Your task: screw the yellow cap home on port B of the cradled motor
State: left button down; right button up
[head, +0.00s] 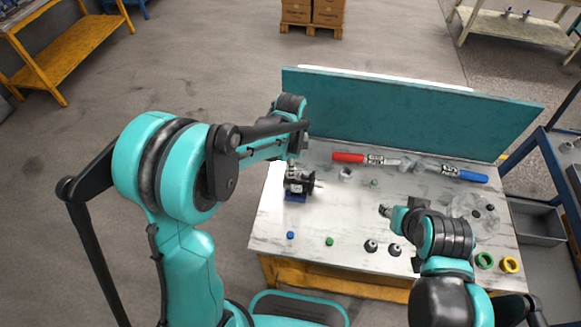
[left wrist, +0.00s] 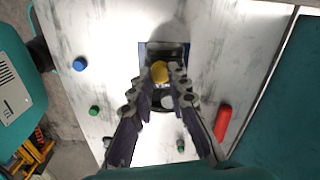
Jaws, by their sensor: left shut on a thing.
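The motor (head: 299,183), dark with a shaft pointing right, sits in a blue cradle (head: 296,197) at the table's left side. My left gripper (head: 291,162) is above it, pointing down. In the left wrist view, my left gripper's fingertips (left wrist: 160,78) are shut on the yellow cap (left wrist: 159,71), which appears over the motor (left wrist: 178,52). The cap is hidden in the head view. Port B and the cap's thread are hidden, so I cannot tell how far the cap is seated. My right gripper (head: 386,211) is over the table's middle right; its jaws are unclear.
Red-handled (head: 348,158) and blue-handled (head: 473,177) tools lie along the teal back panel (head: 400,115). A blue cap (head: 290,235), a green cap (head: 329,241) and dark fittings (head: 371,246) stand near the front. Green (head: 484,260) and yellow (head: 509,265) rings lie front right.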

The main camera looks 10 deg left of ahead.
pick_arm(q)
jog(key=m, duration=0.4)
jog(key=shift+m, duration=0.3)
jog(key=c, duration=1.6)
grip_release()
jog(key=shift+c, duration=0.2)
jog(key=shift+b, duration=0.3)
jog(key=n, duration=1)
jog(key=shift+b, duration=0.35)
